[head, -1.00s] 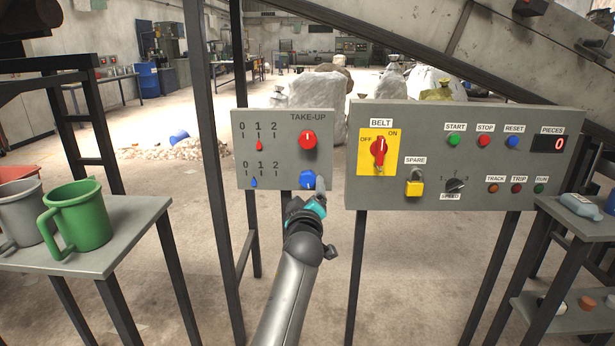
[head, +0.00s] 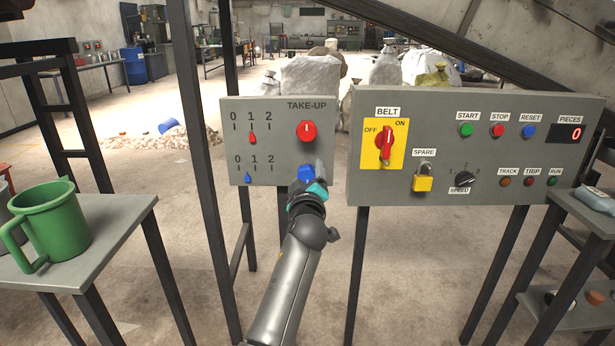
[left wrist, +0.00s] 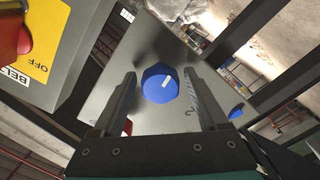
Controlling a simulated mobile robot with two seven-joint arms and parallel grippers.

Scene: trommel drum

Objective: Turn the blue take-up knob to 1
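The blue take-up knob (head: 305,173) is on the lower part of the grey TAKE-UP panel (head: 285,112), below the red knob (head: 306,131). The blue pointer (head: 248,177) on the lower scale stands between 0 and 1. My left gripper (head: 317,176) is at the blue knob and partly covers it in the head view. In the left wrist view the blue knob (left wrist: 160,84), with a white mark, sits between the two spread fingers of my left gripper (left wrist: 159,73), with gaps visible on both sides. My right gripper is not in view.
The red pointer (head: 253,138) is at 1. The belt panel (head: 447,198) with a red switch (head: 386,143), yellow padlock (head: 423,183) and buttons is close on the right. A green mug (head: 55,222) stands on a table at left. Dark posts flank the panels.

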